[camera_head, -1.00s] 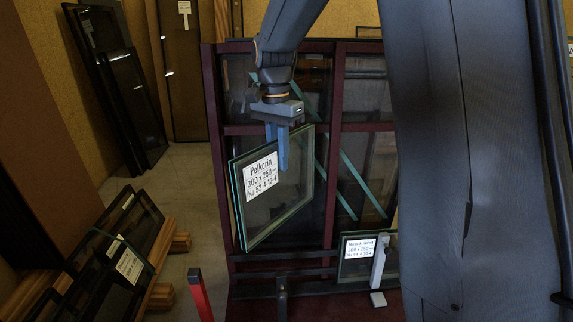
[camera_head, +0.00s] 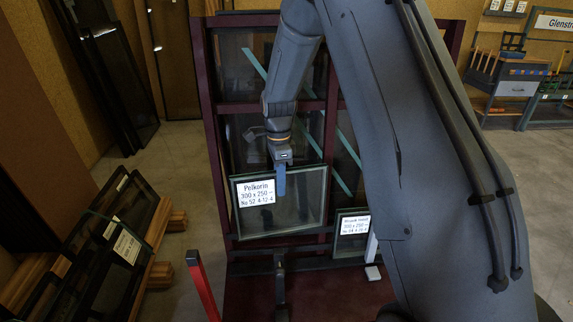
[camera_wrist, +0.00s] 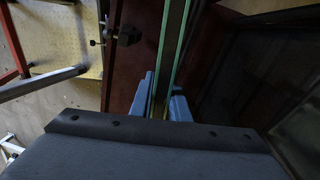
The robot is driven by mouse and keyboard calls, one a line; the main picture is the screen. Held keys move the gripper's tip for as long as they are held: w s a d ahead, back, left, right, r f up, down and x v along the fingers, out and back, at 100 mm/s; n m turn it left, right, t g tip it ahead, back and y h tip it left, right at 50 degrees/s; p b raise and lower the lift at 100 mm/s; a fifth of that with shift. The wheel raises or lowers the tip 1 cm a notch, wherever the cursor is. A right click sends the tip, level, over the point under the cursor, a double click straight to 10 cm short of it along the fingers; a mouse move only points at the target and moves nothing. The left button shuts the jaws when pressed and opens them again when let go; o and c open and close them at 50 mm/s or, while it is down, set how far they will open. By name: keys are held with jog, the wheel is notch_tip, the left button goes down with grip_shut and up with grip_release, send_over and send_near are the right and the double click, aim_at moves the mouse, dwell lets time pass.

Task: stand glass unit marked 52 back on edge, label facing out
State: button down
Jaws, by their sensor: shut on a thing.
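The glass unit marked 52 (camera_head: 296,208) hangs upright in front of the dark red rack, its white label (camera_head: 257,193) reading "Pelkorin 300 x 250" and facing my head camera. My gripper (camera_head: 280,182) is shut on its top edge from above. In the wrist view my gripper (camera_wrist: 162,108) has a blue finger on each side of the glass unit (camera_wrist: 172,50), which shows edge-on with greenish edges. Whether its bottom edge touches the rack's ledge I cannot tell.
The dark red rack (camera_head: 207,120) has a second labelled glass unit (camera_head: 352,228) low at right, by a light grey post (camera_head: 371,250). A red post (camera_head: 203,285) stands in front at left. Dark framed panes (camera_head: 100,245) lean on wooden blocks at left. Grey floor is clear between.

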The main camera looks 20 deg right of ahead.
aim_at(276, 223)
jog(key=shift+m, duration=0.7)
jog(key=s+f+b, duration=0.1)
jog(key=f, duration=0.3)
jog(key=s+a+f, duration=0.1)
jog(key=f, duration=0.4)
jog(key=a+f+b, duration=0.1)
jog(key=f, duration=0.3)
jog(key=shift+s+a+f+b, duration=0.15)
jog(key=shift+s+f+b, duration=0.15)
jog(key=shift+s+f, duration=0.1)
jog(key=shift+r+p, duration=0.1)
jog(key=shift+p, duration=0.25)
jog(key=w+d+f+b, duration=0.1)
jog(key=w+f+b, duration=0.6)
jog(key=w+f, duration=0.1)
jog(key=shift+w+d+f, duration=0.15)
jog(key=shift+d+f, duration=0.15)
jog(key=shift+f, duration=0.15)
jog(key=shift+f+b, duration=0.4)
jog(key=shift+f, duration=0.1)
dwell(0.4)
jog(key=c, duration=1.7)
grip_release()
jog(key=shift+o, duration=0.4)
jog(key=shift+f, duration=0.1)
notch_tip(276, 223, up, 6)
jog(key=p, duration=0.3)
jog(key=shift+w, duration=0.15)
